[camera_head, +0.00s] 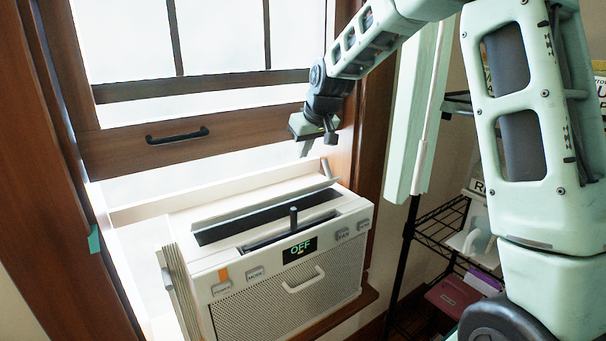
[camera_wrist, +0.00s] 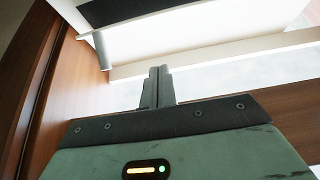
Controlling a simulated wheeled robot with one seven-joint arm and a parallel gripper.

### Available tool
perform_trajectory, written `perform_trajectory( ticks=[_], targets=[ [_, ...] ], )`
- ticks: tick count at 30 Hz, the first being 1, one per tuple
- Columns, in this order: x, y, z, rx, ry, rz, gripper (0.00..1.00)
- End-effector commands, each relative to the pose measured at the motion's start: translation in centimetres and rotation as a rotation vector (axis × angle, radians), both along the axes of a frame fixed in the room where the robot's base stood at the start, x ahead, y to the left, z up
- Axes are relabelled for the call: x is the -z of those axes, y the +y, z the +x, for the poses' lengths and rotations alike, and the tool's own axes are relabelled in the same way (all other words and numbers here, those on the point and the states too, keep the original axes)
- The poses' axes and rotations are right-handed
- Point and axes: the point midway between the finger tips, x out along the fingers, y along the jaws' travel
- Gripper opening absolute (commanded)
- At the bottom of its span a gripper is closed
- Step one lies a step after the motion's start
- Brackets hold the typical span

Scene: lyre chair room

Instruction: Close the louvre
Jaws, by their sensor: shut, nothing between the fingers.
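A white window air conditioner (camera_head: 285,295) stands on the sill, its display reading OFF. Its louvre (camera_head: 265,204), a long pale flap on top, stands raised behind a dark open slot (camera_head: 225,231). A grey post (camera_head: 326,169) rises at the louvre's right end; a grey post also shows in the wrist view (camera_wrist: 102,50). My gripper (camera_head: 305,150) is shut and empty. It is above and behind the louvre's right end, apart from it. In the wrist view its closed fingers (camera_wrist: 157,86) point toward the pale unit and sill.
A wooden window sash (camera_head: 240,130) with a black handle is raised behind the unit. A short dark peg (camera_head: 293,216) stands by the front slot. Pleated side panel (camera_head: 178,295) is at left. A wire shelf (camera_head: 435,225) with boxes stands at right.

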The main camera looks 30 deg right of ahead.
Motion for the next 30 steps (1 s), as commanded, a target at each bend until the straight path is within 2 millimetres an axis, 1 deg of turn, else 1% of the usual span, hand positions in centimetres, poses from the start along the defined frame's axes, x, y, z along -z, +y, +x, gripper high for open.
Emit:
perform_trajectory(
  ticks=[1, 3, 8, 13, 19, 30],
  targets=[
    [0.9, 0.1, 0.5, -0.001, 0.006, 0.002, 0.0],
    [2.2, 0.1, 1.2, -0.001, 0.005, 0.002, 0.0],
    [5.0, 0.2, 2.7, 0.0, 0.005, 0.002, 0.0],
    [6.6, 0.1, 0.9, 0.001, 0.002, 0.003, 0.0],
    [7.6, 0.1, 0.0, -0.001, -0.001, 0.002, 0.0],
    [7.8, 0.1, -0.1, -0.001, -0.002, 0.002, 0.0]
  ],
)
